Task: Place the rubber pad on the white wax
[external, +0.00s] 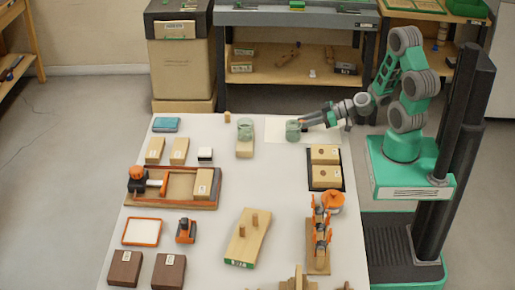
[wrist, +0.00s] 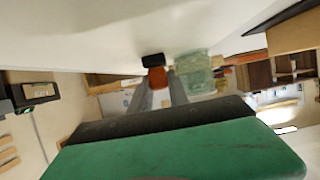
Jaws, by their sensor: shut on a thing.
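My gripper (external: 303,123) is at the far right of the table, low over a pale sheet. In the wrist view its fingers (wrist: 160,92) are shut on a small reddish-brown piece with a black end (wrist: 153,60); this may be the rubber pad, but I cannot be sure. In the external view the piece is mostly hidden. A greenish glass jar (external: 292,131) is close beside the fingertips; it also shows in the wrist view (wrist: 194,70). A small white-topped block with dark sides (external: 205,154) and an orange-framed white slab (external: 142,232) lie at left; I cannot tell which is the white wax.
Another glass jar (external: 245,127) stands on a wooden block. A teal box (external: 166,124) and wooden blocks (external: 155,150) lie at far left. A black tray (external: 326,185) of blocks, an orange-handled tool (external: 319,240) and a pegged board (external: 247,245) are nearer. The table's middle is clear.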

